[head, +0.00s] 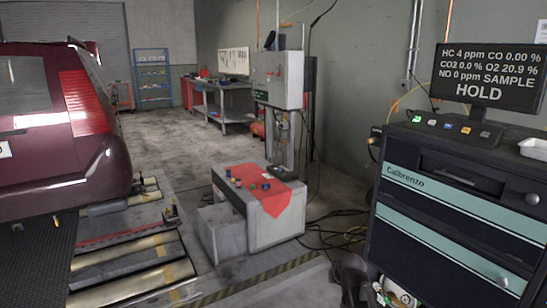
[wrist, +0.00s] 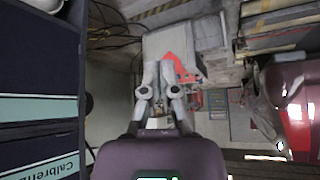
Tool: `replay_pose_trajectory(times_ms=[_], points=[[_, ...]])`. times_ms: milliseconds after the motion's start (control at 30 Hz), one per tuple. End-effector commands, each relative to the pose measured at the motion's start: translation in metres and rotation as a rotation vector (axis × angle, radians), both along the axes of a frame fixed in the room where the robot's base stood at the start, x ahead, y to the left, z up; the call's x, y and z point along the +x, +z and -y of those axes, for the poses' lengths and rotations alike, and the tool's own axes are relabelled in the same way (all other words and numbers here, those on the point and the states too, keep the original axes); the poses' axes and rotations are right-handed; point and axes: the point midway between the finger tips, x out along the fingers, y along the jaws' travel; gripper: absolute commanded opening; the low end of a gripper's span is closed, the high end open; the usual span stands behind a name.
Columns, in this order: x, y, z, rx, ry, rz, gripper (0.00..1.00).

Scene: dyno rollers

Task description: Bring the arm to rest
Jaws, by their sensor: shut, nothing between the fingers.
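My gripper (wrist: 158,76) shows in the wrist view, its two fingers pointing up the picture. It is shut with nothing held, in free air. The wrist picture is turned over, with the dark Calbrenzo cabinet (wrist: 38,75) along its left side. A dark shape low in the head view, left of the cabinet, may be part of my arm; I cannot tell.
The Calbrenzo cabinet (head: 440,215) stands at right, with a monitor (head: 490,78) reading HOLD above it. A grey box with a red cloth (head: 268,187) stands mid-floor. A maroon car (head: 50,150) is at left by the rollers (head: 128,240). Cables (head: 345,225) lie between box and cabinet.

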Motion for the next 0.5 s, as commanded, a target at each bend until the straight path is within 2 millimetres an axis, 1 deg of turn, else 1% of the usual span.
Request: replay_pose_trajectory(times_ms=[33,200,300,500], points=[[-0.018,-0.006,-0.005,0.001,-0.001,-0.059,0.00],[-0.071,-0.023,-0.015,-0.005,-0.022,-0.265,0.00],[-0.096,-0.028,-0.018,-0.013,-0.038,-0.358,0.00],[-0.133,-0.033,-0.021,-0.032,-0.067,-0.493,0.00]])
